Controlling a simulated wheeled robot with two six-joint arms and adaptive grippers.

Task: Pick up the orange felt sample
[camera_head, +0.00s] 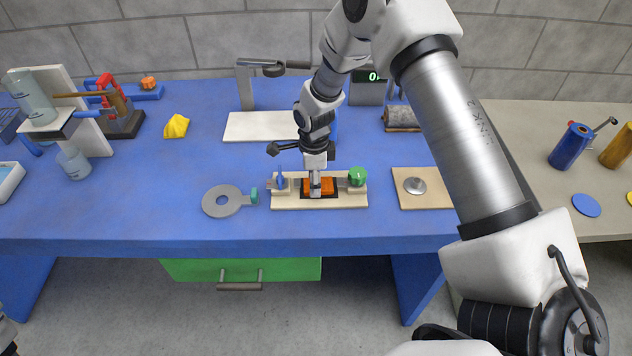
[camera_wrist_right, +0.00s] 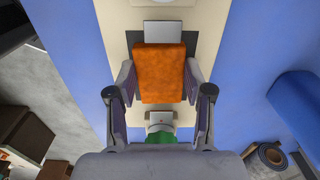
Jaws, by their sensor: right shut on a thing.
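The orange felt sample (camera_head: 320,187) is a small block on the dark patch of a pale wooden board (camera_head: 345,202) near the table's front edge. In the right wrist view the orange felt sample (camera_wrist_right: 160,72) is between the two fingers of my right gripper (camera_wrist_right: 160,85). My right gripper (camera_head: 315,188) points down over the board and is shut on the sample. The gripper hides part of the sample in the head view. I cannot tell whether the sample is clear of the board. My left gripper is not in view.
A white-based stand (camera_head: 262,126) is behind. The front-left table is clear.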

